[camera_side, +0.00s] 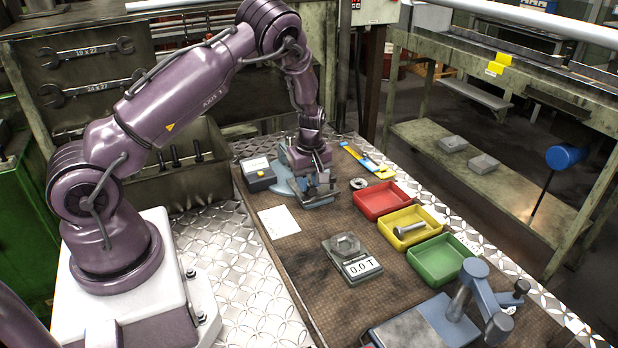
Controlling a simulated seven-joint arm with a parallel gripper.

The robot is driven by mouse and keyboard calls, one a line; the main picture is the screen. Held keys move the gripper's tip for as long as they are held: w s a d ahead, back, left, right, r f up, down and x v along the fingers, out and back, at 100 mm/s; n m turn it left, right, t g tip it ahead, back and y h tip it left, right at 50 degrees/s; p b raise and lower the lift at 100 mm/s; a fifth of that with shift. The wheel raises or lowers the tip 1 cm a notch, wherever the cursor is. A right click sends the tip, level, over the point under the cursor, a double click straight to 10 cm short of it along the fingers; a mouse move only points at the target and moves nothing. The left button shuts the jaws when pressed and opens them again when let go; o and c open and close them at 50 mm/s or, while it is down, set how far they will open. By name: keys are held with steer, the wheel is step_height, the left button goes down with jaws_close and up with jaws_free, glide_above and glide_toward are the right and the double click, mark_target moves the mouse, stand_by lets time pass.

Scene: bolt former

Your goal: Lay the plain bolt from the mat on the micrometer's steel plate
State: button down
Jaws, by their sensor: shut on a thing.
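My gripper (318,192) is low over the far end of the brown mat (310,255), beside a rounded blue base. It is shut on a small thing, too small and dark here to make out. I see no loose plain bolt lying on the bare mat. A blue-grey device (468,290) with a flat steel plate (408,330) stands at the near right, far from my gripper; I cannot tell for sure that it is the micrometer. The blue base (283,182) by my gripper is partly hidden by it.
Red (381,204), yellow (425,218) and green (447,265) trays line the mat's right side. A bolt (409,230) lies in the yellow tray. A display block (352,260) reads "0.0 T". A paper (279,222) and a small grey box (258,176) are at left.

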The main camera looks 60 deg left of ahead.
steer(key=c, duration=0.8)
jaws_free()
step_height(320, 180, up, 13)
steer(key=s+d+r+m+t, duration=0.2)
steer(key=s+d+r+m, duration=0.4)
steer(key=s+d+r+m+t, duration=0.1)
steer(key=s+d+r+m, duration=0.5)
steer(key=s+d, duration=0.1)
steer(key=s+d+r+m+t, duration=0.2)
steer(key=s+d+r+m, duration=0.4)
steer(key=s+d, duration=0.1)
steer(key=shift+s+d+r+t+h, duration=0.1)
steer(key=shift+s+r+t+h, duration=0.1)
steer(key=shift+t+h, duration=0.15)
